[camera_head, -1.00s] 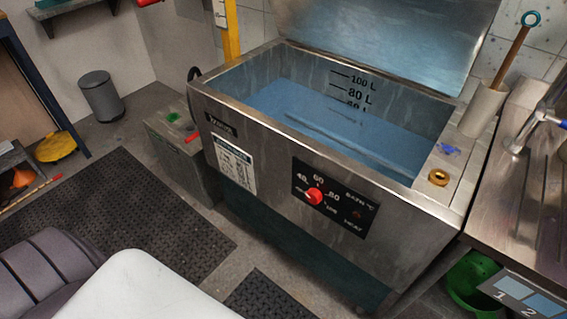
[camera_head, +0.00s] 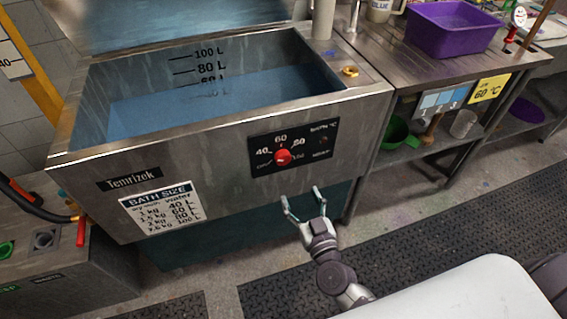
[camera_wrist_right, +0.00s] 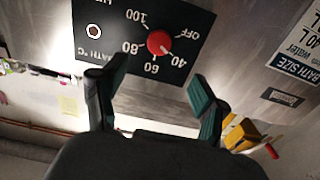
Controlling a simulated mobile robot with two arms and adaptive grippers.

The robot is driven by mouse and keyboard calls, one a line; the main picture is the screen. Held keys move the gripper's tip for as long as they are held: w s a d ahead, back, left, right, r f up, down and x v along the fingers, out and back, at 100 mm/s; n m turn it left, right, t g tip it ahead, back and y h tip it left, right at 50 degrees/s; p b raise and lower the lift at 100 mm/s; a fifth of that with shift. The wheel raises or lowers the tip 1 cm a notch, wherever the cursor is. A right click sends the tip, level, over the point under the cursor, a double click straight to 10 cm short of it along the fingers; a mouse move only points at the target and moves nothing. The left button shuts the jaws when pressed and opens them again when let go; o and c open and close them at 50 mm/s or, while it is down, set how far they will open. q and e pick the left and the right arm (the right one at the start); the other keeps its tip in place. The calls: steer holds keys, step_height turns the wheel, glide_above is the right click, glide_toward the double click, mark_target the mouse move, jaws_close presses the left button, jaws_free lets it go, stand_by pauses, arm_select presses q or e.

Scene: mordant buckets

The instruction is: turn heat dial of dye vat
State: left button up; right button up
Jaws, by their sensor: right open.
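The dye vat (camera_head: 215,150) is a steel tank holding blue liquid, with its lid raised. The red heat dial (camera_head: 283,157) sits on a black panel (camera_head: 318,148) on the vat's front, with printed marks around it. My right gripper (camera_head: 304,193) is open and empty, below and slightly right of the dial, apart from it. In the right wrist view the picture is upside down; the dial (camera_wrist_right: 159,42) shows beyond and between the open fingers (camera_wrist_right: 157,100). My left gripper is not in view.
A steel bench (camera_head: 440,68) with a purple basin (camera_head: 448,30) adjoins the vat on the right. A brass ring (camera_head: 350,71) lies on the vat's rim. A unit with a red lever (camera_head: 81,232) stands at the left. Dark floor matting (camera_head: 400,240) lies in front.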

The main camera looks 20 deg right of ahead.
glide_toward(284, 161)
steer(key=w, duration=0.8)
steer(key=shift+a+f+b, duration=0.1)
steer(key=shift+b, duration=0.2)
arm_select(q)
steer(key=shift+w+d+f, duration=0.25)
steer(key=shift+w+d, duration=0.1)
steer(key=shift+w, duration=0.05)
arm_select(e)
steer(key=shift+w, duration=0.8)
steer(key=c, duration=1.1)
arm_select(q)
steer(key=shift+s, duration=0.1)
arm_select(e)
steer(key=shift+c, duration=0.2)
